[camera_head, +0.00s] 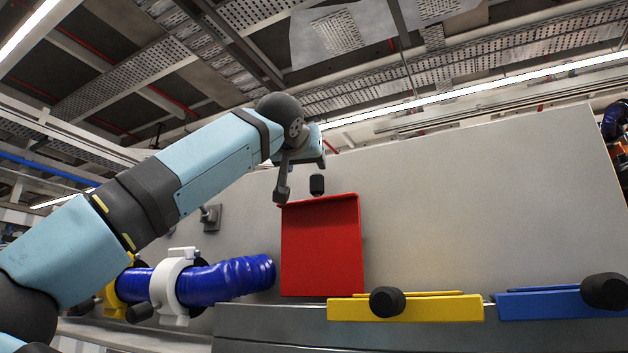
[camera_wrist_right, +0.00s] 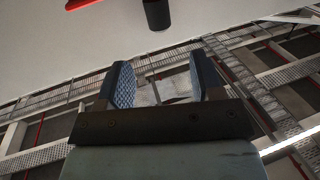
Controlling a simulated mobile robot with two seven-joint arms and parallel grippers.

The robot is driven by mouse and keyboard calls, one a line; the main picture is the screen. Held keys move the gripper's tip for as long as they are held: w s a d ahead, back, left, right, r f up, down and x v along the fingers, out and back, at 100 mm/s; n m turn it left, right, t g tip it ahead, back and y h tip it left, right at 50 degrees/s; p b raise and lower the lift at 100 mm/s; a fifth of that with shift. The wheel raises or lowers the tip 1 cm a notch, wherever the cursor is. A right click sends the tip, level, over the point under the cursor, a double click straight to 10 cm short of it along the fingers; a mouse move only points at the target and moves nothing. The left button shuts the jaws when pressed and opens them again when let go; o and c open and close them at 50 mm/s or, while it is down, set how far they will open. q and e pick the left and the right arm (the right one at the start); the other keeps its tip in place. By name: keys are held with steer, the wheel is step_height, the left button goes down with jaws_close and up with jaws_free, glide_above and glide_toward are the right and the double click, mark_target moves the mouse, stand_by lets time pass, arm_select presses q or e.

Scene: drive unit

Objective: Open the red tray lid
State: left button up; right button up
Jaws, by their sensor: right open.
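The red tray lid (camera_head: 321,250) is a flat red panel near the middle of the head view, against the grey panel. A black knob (camera_head: 317,184) stands at its upper edge. The knob (camera_wrist_right: 157,14) also shows at the top of the right wrist view, beside a sliver of the red lid (camera_wrist_right: 84,4). My right gripper (camera_head: 284,184) is just left of the knob in the head view, with one finger showing clearly. In the right wrist view my right gripper (camera_wrist_right: 158,62) has its fingers apart with nothing between them; the knob is beyond the fingertips. My left gripper is not seen.
A yellow bar (camera_head: 440,308) and a blue bar (camera_head: 550,305), each with a black knob, lie along the lower right. A blue corrugated hose (camera_head: 235,280) in a white clamp (camera_head: 172,285) is left of the lid. The grey panel (camera_head: 470,190) right of the lid is bare.

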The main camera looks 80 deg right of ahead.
mark_target(316, 178)
steer(key=d, duration=0.3)
steer(key=d+p, duration=0.1)
steer(key=d, duration=0.3)
steer(key=d+p, duration=0.1)
steer(key=d, duration=0.2)
steer(key=shift+s+d, duration=0.2)
steer(key=shift+s, duration=0.1)
steer(key=shift+d, duration=0.75)
steer(key=shift+c, duration=0.2)
